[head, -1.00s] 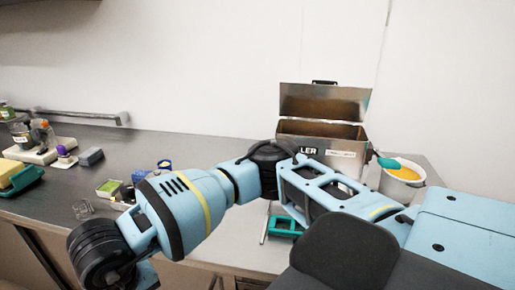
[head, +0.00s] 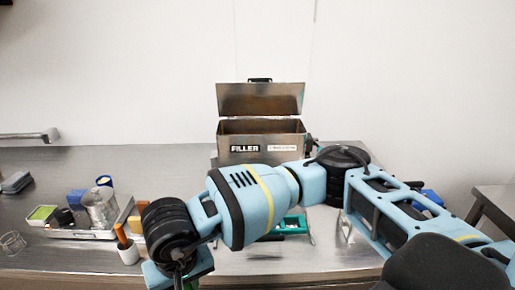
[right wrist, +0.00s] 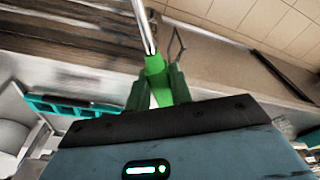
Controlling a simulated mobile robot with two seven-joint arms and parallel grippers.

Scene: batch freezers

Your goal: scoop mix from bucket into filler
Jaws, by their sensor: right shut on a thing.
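The filler (head: 232,133) is a metal box with its lid raised, standing at the back middle of the counter in the head view. My right arm crosses in front of it. In the right wrist view my right gripper (right wrist: 158,92) is shut on a green handle (right wrist: 157,70) with a thin metal shaft (right wrist: 143,25); the tool's far end is out of frame. The bucket of mix cannot be made out now in the head view. My left gripper is not in view.
A tray with a metal canister (head: 100,208) and small items stands at the left of the counter. A white cup with an orange-handled tool (head: 122,236) is close to my right wrist. A teal holder (head: 291,225) lies in front of the filler. A dark side table (head: 497,200) is at right.

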